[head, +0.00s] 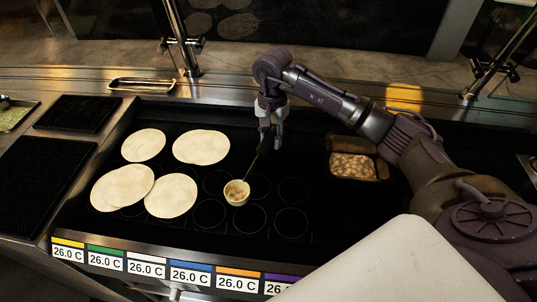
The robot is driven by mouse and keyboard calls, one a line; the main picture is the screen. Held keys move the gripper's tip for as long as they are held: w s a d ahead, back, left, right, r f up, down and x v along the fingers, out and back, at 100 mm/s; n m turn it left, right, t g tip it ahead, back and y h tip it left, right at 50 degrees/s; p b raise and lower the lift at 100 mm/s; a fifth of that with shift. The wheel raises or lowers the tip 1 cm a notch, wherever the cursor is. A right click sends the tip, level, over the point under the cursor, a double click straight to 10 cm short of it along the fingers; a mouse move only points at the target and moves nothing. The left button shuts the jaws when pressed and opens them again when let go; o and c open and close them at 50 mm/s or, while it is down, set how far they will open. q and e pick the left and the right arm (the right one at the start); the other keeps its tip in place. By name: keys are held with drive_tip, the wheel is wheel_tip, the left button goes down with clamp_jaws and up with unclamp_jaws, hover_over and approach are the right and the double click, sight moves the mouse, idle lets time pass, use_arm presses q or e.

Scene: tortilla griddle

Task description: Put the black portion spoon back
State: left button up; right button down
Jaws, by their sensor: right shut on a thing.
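The black portion spoon (253,165) has a dark handle and a light, cup-like bowl (237,191) with some light brownish content in it. My right gripper (268,144) is shut on the upper end of the handle. The spoon hangs tilted over the dark griddle (310,245), with its bowl toward the lower left, over the printed circles. Whether the bowl touches the griddle, I cannot tell. A rectangular container (354,166) with light brown pieces stands on the griddle to the right of my gripper. My left gripper is not in view.
Several flat tortillas (171,195) lie on the griddle's left half, some overlapping. A small metal tray (141,85) lies on the back ledge. Black mats (77,113) and a green-filled pan (14,115) are at the far left. Circles right of the bowl are bare.

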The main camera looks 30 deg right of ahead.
drive_tip(key=shift+a+f, duration=0.1)
drive_tip(key=shift+f, duration=0.7)
wheel_tip(320, 180, down, 3)
drive_tip(key=shift+p, duration=0.6)
drive_tip(key=shift+f, duration=0.3)
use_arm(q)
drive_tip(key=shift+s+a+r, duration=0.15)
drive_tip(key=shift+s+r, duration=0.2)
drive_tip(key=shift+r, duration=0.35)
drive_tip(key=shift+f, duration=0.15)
use_arm(e)
drive_tip(key=shift+f, duration=0.15)
drive_tip(key=shift+f+b, duration=0.1)
drive_tip(key=shift+b, duration=0.2)
drive_tip(key=c, duration=0.9)
unclamp_jaws()
drive_tip(key=shift+o, duration=0.2)
